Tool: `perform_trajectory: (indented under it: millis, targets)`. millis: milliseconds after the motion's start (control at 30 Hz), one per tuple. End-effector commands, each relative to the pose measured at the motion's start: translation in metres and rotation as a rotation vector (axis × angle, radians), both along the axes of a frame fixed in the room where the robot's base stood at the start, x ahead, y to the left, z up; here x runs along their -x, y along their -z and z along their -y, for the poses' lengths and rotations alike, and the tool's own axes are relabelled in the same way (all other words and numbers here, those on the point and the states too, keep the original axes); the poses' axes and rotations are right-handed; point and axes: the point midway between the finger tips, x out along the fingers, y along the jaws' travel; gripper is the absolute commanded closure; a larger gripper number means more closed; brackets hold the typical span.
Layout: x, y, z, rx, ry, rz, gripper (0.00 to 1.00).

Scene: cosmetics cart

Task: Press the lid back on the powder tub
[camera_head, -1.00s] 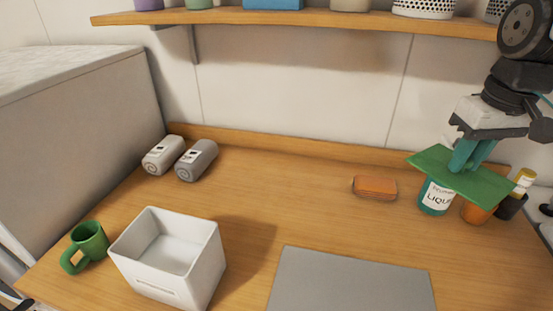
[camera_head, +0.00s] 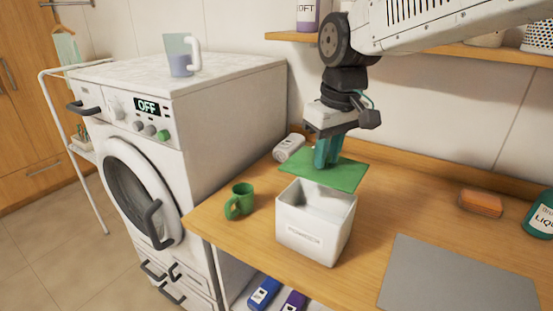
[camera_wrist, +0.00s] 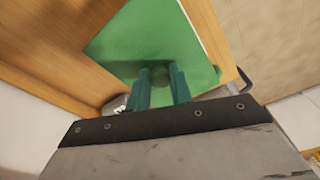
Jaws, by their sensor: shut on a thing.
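The powder tub (camera_head: 312,240) is a white, open-topped square box with a label on its front, upright on the wooden counter. The lid (camera_head: 338,174) is a flat green square. My gripper (camera_head: 327,160) is shut on the lid from above and holds it roughly level above the back part of the tub, apart from the rim. Part of the tub's inside shows below the lid's front edge. In the wrist view the lid (camera_wrist: 150,45) fills the area past the teal fingers (camera_wrist: 160,88) and hides the tub.
A grey mat (camera_head: 458,280) and an orange sponge (camera_head: 481,202) lie to the right. The washing machine (camera_head: 180,150) stands at the left, with a measuring cup (camera_head: 182,55) on top.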

Motion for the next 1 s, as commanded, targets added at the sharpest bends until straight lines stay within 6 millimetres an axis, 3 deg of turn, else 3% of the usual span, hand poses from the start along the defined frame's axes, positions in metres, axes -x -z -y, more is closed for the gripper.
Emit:
perform_trajectory:
  millis: [267,700,1000]
  targets:
    - [0.000,0.013,0.001,0.001,0.001,-0.002,0.99]
    - [0.000,0.053,0.000,0.001,0.000,-0.002,0.99]
    - [0.000,0.064,0.000,0.001,-0.001,-0.001,0.99]
